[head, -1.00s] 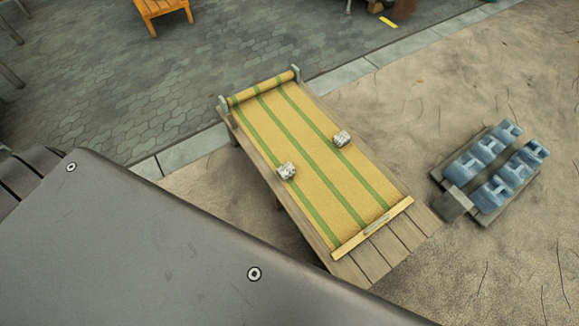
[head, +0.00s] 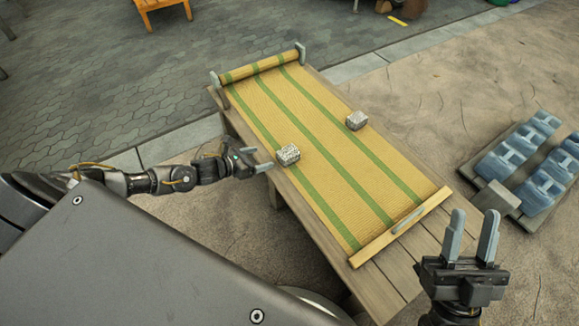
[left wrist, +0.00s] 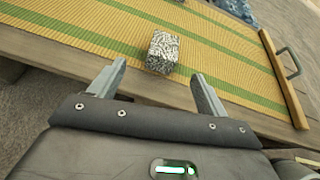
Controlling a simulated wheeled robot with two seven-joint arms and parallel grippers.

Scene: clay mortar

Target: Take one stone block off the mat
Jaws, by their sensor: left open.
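The yellow mat (head: 330,165) with green stripes lies on a wooden table, rolled at its far end and with a wooden bar at its near end. One speckled grey stone block (head: 288,155) sits near the mat's left edge. A second stone block (head: 357,120) sits near the right edge. My left gripper (head: 262,159) is open and empty, just left of the nearer block. In the left wrist view that block (left wrist: 163,52) stands beyond and between the open fingers (left wrist: 160,88), apart from them. My right gripper (head: 473,238) is open and empty, right of the table's near end.
The wooden table (head: 395,270) has bare planks at its near end. A pallet (head: 495,197) with several blue shaped blocks stands on the sandy ground at the right. An orange bench (head: 163,12) is far off on the paving.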

